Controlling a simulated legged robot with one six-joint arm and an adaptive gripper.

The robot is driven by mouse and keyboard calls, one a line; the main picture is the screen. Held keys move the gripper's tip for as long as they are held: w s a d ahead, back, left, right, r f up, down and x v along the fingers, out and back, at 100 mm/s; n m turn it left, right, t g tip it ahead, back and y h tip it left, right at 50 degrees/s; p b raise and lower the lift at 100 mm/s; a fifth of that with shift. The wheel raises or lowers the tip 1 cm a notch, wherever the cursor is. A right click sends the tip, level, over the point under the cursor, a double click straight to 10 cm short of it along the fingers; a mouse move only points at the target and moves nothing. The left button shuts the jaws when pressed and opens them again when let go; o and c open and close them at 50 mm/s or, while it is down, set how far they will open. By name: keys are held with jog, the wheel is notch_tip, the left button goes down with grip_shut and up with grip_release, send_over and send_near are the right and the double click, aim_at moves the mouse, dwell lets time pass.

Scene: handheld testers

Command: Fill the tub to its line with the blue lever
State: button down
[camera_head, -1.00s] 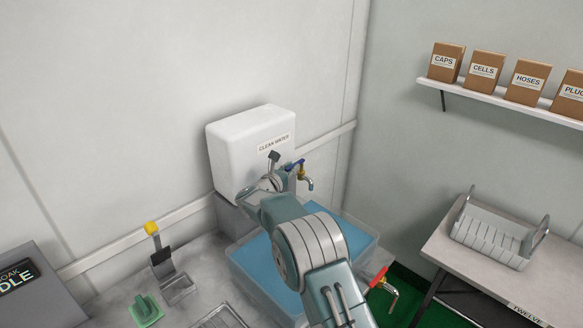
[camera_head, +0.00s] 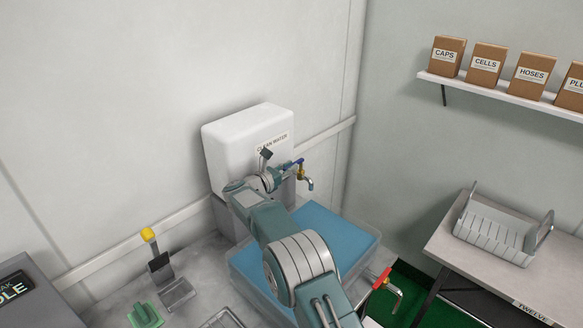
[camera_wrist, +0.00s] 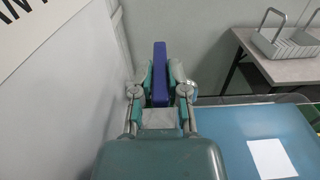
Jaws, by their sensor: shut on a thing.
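The blue lever (camera_head: 298,162) sits on the brass tap (camera_head: 308,181) at the front of the white clean-water tank (camera_head: 232,143). My gripper (camera_head: 286,168) reaches it from the left. In the wrist view, the fingers of my gripper (camera_wrist: 160,84) are shut on the blue lever (camera_wrist: 160,62), one on each side. The clear tub (camera_head: 240,277) stands below the tap and holds blue water (camera_head: 335,232), which looks close to the rim. My arm covers part of the tub. I cannot make out its line or any stream from the spout.
A red-handled tap (camera_head: 383,278) is at the tub's lower right. A yellow-knobbed lever stand (camera_head: 160,262) and a green object (camera_head: 145,315) sit to the left. A grey rack (camera_head: 495,235) stands on the right table. Boxes line the shelf (camera_head: 500,93).

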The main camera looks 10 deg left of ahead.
jog(key=shift+a+r, duration=0.1)
jog(key=c, duration=0.6)
grip_release()
jog(key=shift+w, duration=0.1)
jog(key=shift+c, duration=0.2)
jog(key=shift+a, duration=0.1)
jog(key=v, duration=1.2)
